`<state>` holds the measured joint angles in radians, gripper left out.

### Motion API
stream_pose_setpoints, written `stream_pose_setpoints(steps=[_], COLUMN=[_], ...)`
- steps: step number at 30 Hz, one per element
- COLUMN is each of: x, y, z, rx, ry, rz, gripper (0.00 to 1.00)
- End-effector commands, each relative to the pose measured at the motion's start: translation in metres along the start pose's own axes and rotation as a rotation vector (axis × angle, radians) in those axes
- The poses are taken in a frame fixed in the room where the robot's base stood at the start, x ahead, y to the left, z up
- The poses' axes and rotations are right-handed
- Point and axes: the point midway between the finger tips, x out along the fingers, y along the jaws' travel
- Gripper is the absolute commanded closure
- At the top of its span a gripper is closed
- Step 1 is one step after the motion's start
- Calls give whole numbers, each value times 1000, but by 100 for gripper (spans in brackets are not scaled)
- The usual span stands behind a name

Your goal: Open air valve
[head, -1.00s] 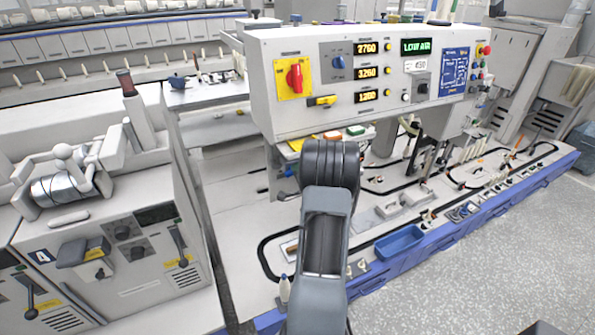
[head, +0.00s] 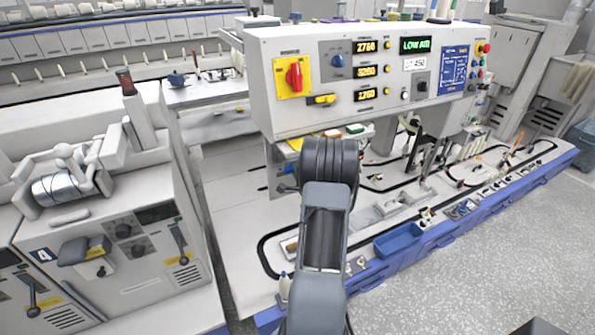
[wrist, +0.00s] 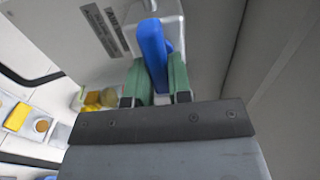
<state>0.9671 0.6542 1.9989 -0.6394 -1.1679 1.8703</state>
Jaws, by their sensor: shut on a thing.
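The air valve's blue lever (wrist: 153,45) stands upright in the wrist view, on a pale mount (wrist: 160,12) under the machine. My gripper (wrist: 157,66) has its green fingers on both sides of the lever and is shut on it. A label plate with small print (wrist: 103,30) lies beside it, too blurred to read. In the head view my arm hides the gripper and the valve beneath the control panel (head: 300,121). The panel's green display (head: 415,46) reads LOW AIR.
A red rotary switch on a yellow plate (head: 294,75) sits on the panel's left. A blue bin (head: 398,241) stands at the table's front edge. Yellow parts (wrist: 17,117) lie left of my gripper in the wrist view. Grey floor (head: 500,270) is clear at the right.

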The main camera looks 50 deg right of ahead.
Motion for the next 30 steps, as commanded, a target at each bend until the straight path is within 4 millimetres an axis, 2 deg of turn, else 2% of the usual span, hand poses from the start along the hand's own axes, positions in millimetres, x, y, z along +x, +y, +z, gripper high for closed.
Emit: stream_pose_setpoints(steps=[5, 6, 13, 23, 26, 30], x=[0, 0, 0, -6, -18, -46], y=[1, 1, 0, 0, 1, 1], z=[1, 1, 0, -1, -1, -1], rx=[1, 1, 0, -1, 0, 0], ry=[-2, -1, 0, 2, 2, 3], rz=[1, 1, 1, 0, 1, 1], gripper=[100, 77, 55, 55, 55, 55])
